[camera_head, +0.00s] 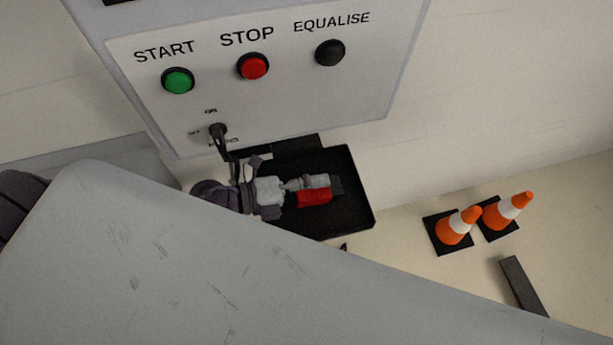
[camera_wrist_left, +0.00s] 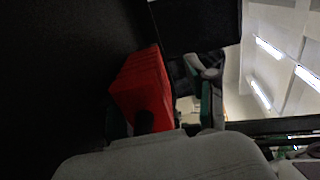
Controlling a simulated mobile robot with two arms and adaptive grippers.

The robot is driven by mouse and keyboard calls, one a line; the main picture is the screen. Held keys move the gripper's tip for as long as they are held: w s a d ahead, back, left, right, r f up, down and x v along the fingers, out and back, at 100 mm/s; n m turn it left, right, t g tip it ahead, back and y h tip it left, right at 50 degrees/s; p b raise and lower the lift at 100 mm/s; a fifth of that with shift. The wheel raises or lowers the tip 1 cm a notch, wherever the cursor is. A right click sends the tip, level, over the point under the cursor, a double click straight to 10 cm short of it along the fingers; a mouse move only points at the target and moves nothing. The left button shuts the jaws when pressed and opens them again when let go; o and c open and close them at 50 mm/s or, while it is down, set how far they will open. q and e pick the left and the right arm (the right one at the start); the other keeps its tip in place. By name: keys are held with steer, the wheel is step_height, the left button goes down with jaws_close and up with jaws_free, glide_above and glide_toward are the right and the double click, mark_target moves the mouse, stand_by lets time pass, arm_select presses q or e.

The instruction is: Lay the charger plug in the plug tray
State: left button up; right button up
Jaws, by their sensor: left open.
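The charger plug (camera_head: 315,198) is a red block in the black plug tray (camera_head: 350,215) below the control panel. It appears to rest on the tray floor, though contact underneath is hidden. My left gripper (camera_head: 325,184) reaches in from the left, over the tray and right beside the plug. Its jaws are open, with a dark fingertip near the plug's far side. In the left wrist view the ridged red plug (camera_wrist_left: 145,85) is close to the gripper, left of the visible finger. Whether a finger touches it is unclear. My right gripper is not in view.
The control panel (camera_head: 280,105) has green, red and black buttons and a key switch (camera_head: 219,132) close to my left arm. A large grey scratched surface (camera_head: 200,260) fills the foreground and hides the tray's near side. Two orange cones (camera_head: 457,226) (camera_head: 508,210) stand at the right.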

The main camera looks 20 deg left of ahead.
mark_target(307, 199)
arm_select(q)
steer(key=shift+s+a+f+g, duration=0.15)
steer(key=shift+s+a+f, duration=0.2)
steer(key=shift+f, duration=0.35)
steer(key=shift+s+a+f+g, duration=0.15)
steer(key=shift+s+f, duration=0.3)
steer(key=shift+f, duration=0.25)
steer(key=r+v, duration=0.2)
steer(key=v, duration=0.9)
steer(key=shift+w+t, duration=0.2)
steer(key=shift+t, duration=0.2)
steer(key=shift+d+r+p, duration=0.1)
steer(key=shift+r+p, duration=0.2)
